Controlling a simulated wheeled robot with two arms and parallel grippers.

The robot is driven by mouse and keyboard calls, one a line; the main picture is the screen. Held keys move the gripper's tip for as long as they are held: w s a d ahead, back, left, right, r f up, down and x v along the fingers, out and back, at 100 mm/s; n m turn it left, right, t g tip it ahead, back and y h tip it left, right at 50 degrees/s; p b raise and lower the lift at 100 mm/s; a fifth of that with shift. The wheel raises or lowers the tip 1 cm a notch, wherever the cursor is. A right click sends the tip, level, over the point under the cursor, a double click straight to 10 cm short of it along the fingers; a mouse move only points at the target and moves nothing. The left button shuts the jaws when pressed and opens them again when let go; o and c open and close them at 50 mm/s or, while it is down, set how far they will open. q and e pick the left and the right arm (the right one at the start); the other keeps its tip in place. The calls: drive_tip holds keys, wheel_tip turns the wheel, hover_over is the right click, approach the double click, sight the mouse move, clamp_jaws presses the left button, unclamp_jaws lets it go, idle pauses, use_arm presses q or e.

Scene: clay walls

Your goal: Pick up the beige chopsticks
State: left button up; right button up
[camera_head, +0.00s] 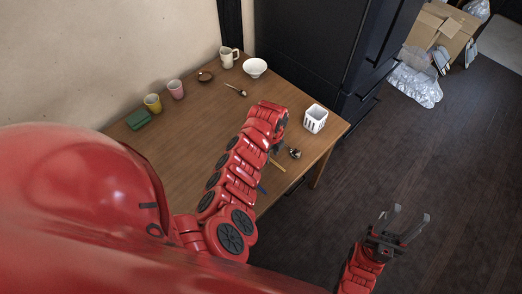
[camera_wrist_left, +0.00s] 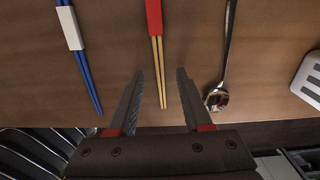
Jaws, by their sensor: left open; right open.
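The beige chopsticks (camera_wrist_left: 158,68), with a red wrap at their upper part, lie on the wooden table near its edge in the left wrist view. Their tips point to the edge. In the head view a short piece of them (camera_head: 278,165) shows beside my left arm, which hides the rest. My left gripper (camera_wrist_left: 161,72) is open above them, with the chopsticks in line between its two fingers; no contact is visible. My left gripper is mostly hidden by its own arm in the head view. My right gripper (camera_head: 411,213) is open and empty over the dark floor.
Blue chopsticks with a white wrap (camera_wrist_left: 72,30) lie left of the beige ones, and a metal spoon (camera_wrist_left: 220,85) lies right. A white basket (camera_head: 315,119) stands at the table's right corner.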

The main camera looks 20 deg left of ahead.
use_arm(q)
drive_tip(key=shift+f, duration=0.7)
drive_tip(key=shift+f, duration=0.15)
clamp_jaws()
